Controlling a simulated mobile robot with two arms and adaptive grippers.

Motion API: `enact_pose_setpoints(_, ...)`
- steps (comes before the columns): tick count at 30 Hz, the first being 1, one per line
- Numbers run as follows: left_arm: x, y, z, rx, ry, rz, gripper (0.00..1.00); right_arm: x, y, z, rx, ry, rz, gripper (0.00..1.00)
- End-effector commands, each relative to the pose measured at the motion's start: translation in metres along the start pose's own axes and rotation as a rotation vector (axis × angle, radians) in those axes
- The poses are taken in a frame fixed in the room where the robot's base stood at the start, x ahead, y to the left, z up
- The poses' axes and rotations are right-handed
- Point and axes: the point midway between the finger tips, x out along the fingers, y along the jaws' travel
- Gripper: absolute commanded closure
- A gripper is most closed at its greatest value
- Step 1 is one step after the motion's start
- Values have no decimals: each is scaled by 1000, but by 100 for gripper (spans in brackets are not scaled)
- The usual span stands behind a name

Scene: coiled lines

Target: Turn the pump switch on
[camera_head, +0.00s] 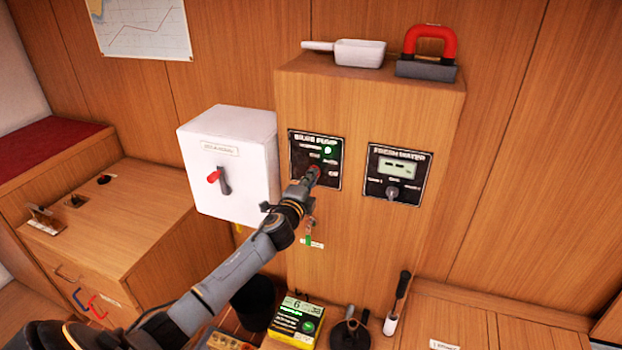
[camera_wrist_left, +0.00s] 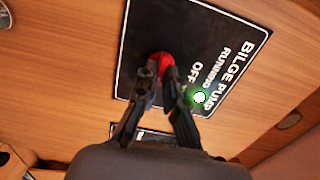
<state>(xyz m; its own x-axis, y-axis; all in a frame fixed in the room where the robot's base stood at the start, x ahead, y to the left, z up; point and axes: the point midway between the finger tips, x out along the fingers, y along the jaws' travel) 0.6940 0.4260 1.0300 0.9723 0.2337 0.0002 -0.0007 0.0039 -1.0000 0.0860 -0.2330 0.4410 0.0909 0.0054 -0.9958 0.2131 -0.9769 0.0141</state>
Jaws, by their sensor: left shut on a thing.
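The black bilge pump panel (camera_head: 296,160) is on the front of the wooden cabinet. Its red switch knob (camera_head: 316,170) is partly hidden by my left gripper (camera_head: 307,180). In the left wrist view, my left gripper (camera_wrist_left: 162,88) is shut on the red knob (camera_wrist_left: 164,60), with a finger on each side. A green light (camera_head: 329,149) glows on the panel. It also shows in the left wrist view (camera_wrist_left: 199,97), near the lettering "RUNNING". The knob's exact pointing direction is hard to tell behind the fingers. My right gripper is not in view.
A white box (camera_head: 255,135) with a red-handled switch (camera_head: 215,176) is left of the panel. A fresh water panel (camera_head: 380,165) with a knob is to the right. A white scoop (camera_head: 358,53) and a red-handled tool (camera_head: 433,42) lie on the cabinet top.

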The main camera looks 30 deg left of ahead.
Motion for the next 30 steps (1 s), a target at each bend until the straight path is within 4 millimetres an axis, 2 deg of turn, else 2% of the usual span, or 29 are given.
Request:
enact_pose_setpoints(13, 0, 1, 0, 14, 1, 2, 100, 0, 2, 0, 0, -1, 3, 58)
enact_pose_setpoints(15, 0, 1, 0, 14, 0, 2, 81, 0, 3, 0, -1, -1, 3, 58)
enact_pose_setpoints(17, 0, 1, 0, 13, 0, 2, 68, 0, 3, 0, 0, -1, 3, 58)
enact_pose_setpoints(26, -1, 1, 0, 11, 0, 1, 68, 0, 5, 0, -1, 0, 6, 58)
enact_pose_setpoints(30, -10, 2, 0, 12, 0, 2, 68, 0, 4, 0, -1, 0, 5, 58)
